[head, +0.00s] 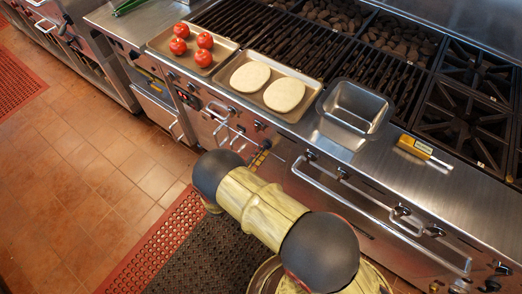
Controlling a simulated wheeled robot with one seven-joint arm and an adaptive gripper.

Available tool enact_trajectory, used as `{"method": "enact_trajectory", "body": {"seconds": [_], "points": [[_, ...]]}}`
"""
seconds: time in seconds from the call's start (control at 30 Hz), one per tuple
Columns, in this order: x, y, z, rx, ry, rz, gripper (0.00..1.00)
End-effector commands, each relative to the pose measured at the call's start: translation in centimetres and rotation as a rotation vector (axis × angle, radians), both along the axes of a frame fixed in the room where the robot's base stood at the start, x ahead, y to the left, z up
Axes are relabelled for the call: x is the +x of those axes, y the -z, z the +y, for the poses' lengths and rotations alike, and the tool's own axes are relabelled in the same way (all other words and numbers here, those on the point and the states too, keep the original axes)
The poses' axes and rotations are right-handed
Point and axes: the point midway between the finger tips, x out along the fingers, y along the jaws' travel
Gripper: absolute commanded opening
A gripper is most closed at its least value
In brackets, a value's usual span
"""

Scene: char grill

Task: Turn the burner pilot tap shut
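The grill's steel front panel (235,125) carries several black knobs and metal handles. A small yellow-and-black part (262,152) with a thin rod beside it shows at the panel, just above my arm. I cannot tell whether it is the burner pilot tap, and no tap position can be read. My yellow-and-black arm crosses the lower middle of the view and covers part of the lower front. I cannot make out my gripper's fingers.
On the counter are a tray (159,45) of red tomatoes, a tray (315,89) with two flat pale rounds, an empty steel pan (343,128) and a yellow-handled brush (415,146). Grates lie behind. A long handle (370,210) juts out at right. The tiled floor (110,150) at left is clear.

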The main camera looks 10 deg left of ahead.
Motion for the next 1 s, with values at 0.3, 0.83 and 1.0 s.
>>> {"method": "enact_trajectory", "body": {"seconds": [0.3,0.83,1.0], "points": [[0.0,-0.1,0.1,0.001,0.000,-0.001,0.45],[-6.6,-0.1,3.0,0.001,-0.006,-0.002,0.45],[-9.3,-0.1,4.0,0.001,-0.004,-0.002,0.45]]}}
